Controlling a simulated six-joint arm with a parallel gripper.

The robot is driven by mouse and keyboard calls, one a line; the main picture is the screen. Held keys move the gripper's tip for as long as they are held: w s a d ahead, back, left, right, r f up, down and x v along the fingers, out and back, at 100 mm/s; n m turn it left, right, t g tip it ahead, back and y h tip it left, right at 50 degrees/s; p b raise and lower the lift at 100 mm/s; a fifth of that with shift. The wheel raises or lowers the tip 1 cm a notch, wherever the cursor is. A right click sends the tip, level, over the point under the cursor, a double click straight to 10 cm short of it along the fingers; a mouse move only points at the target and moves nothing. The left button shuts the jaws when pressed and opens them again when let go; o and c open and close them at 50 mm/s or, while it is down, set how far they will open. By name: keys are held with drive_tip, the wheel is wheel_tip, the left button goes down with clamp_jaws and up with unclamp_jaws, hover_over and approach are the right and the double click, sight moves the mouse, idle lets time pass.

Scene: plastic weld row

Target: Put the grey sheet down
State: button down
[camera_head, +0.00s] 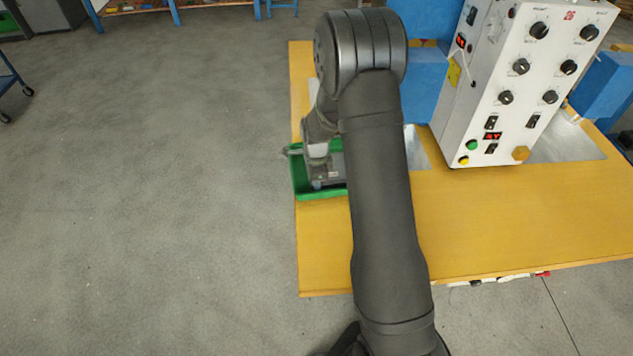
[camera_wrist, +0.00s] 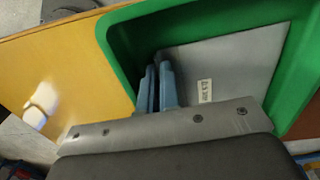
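The grey sheet (camera_wrist: 236,62) shows in the wrist view inside the green tray (camera_wrist: 118,32), with a small white printed label on its face. My gripper (camera_wrist: 157,70) is down in the tray, its two blue fingers close together at the sheet's left edge. The fingers look shut on that edge; the contact itself is partly hidden. In the head view my gripper (camera_head: 322,172) is over the green tray (camera_head: 322,194) at the left of the table, and my arm hides much of it. The sheet cannot be made out there.
The tray stands on a yellow table (camera_head: 480,215). A white control box (camera_head: 515,80) with knobs stands to the right, with blue blocks (camera_head: 604,85) beside it. A grey metal plate (camera_head: 568,140) lies by the box. The table's front right is clear.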

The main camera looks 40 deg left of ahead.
drive_tip(key=c, duration=1.6)
unclamp_jaws()
drive_tip(key=shift+f, duration=0.1)
drive_tip(key=shift+c, duration=0.2)
wheel_tip(320, 180, up, 12)
